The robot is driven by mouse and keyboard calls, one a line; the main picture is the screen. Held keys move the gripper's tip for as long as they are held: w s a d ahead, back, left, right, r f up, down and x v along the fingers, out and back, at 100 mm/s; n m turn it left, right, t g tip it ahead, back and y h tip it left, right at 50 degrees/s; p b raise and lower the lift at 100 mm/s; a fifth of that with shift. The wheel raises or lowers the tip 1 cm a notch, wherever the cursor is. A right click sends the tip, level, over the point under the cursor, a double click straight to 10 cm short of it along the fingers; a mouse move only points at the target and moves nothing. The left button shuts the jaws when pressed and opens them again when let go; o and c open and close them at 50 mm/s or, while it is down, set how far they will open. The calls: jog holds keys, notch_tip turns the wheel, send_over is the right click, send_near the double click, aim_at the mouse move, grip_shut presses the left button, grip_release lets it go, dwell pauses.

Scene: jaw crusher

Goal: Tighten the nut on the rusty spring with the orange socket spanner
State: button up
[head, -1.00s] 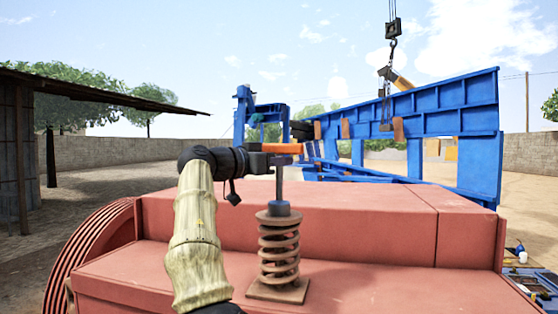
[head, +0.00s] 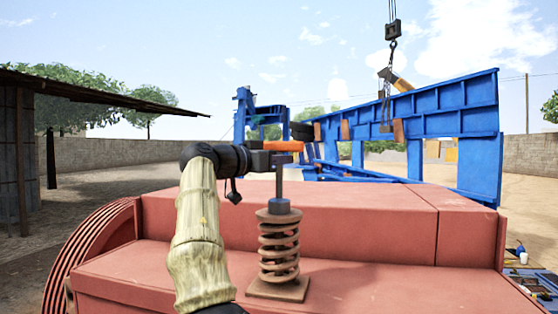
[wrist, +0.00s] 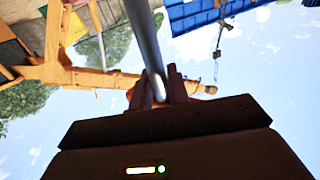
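The rusty spring (head: 278,252) stands upright on a square base plate on the red machine body, in the middle of the head view. The orange socket spanner (head: 283,146) stands above it, its grey shaft vertical and its dark socket (head: 279,206) at the spring's top plate. The nut is hidden there. My gripper (head: 285,152) is at the spanner's upper end, by the orange part. In the wrist view, my gripper's fingers (wrist: 163,88) close around the spanner, and its grey shaft (wrist: 143,35) runs up from them.
The red machine body (head: 350,220) fills the foreground, with a grooved wheel (head: 95,255) at its left. A large blue frame (head: 420,110) stands behind, with a crane hook (head: 393,40) hanging above. Tools (head: 525,262) lie at the lower right. Space around the spring is clear.

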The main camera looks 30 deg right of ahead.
jog(key=o, duration=0.4)
jog(key=a, duration=0.5)
jog(key=s+a+b, duration=0.1)
jog(key=a, duration=0.5)
jog(key=s+a+b, duration=0.1)
jog(key=a, duration=0.5)
jog(key=shift+a, duration=0.15)
